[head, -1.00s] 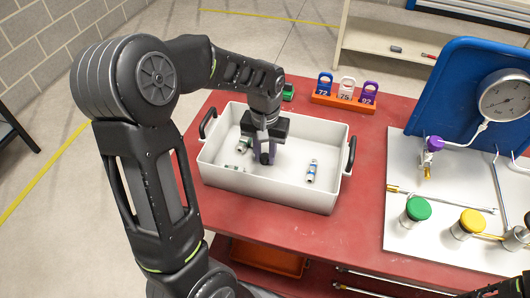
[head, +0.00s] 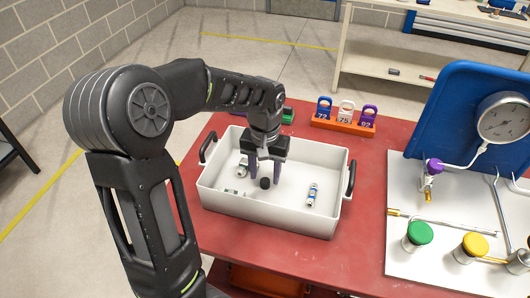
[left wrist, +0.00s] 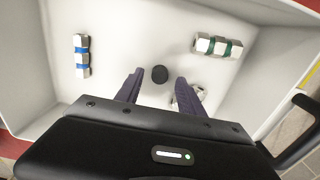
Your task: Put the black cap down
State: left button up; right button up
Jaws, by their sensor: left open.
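The black cap (head: 265,183) rests on the floor of the white tray (head: 266,217), near its middle. It also shows in the left wrist view (left wrist: 159,74) as a dark disc between the fingertips, with a gap on each side. My left gripper (head: 265,179) is over the tray with its purple fingers spread, open and empty, and not touching the cap. It also shows in the left wrist view (left wrist: 159,77). My right gripper is not in view.
In the tray lie a blue-banded fitting (head: 312,195), a green-banded fitting (head: 242,168) and a small metal piece near a finger (left wrist: 198,92). The tray stands on a red bench (head: 370,230). An orange tag rack (head: 342,123) stands behind; a gauge panel (head: 400,262) is right.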

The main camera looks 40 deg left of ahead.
aim_at(265, 181)
pick_arm(q)
notch_tip(265, 181, up, 10)
dwell(0.3)
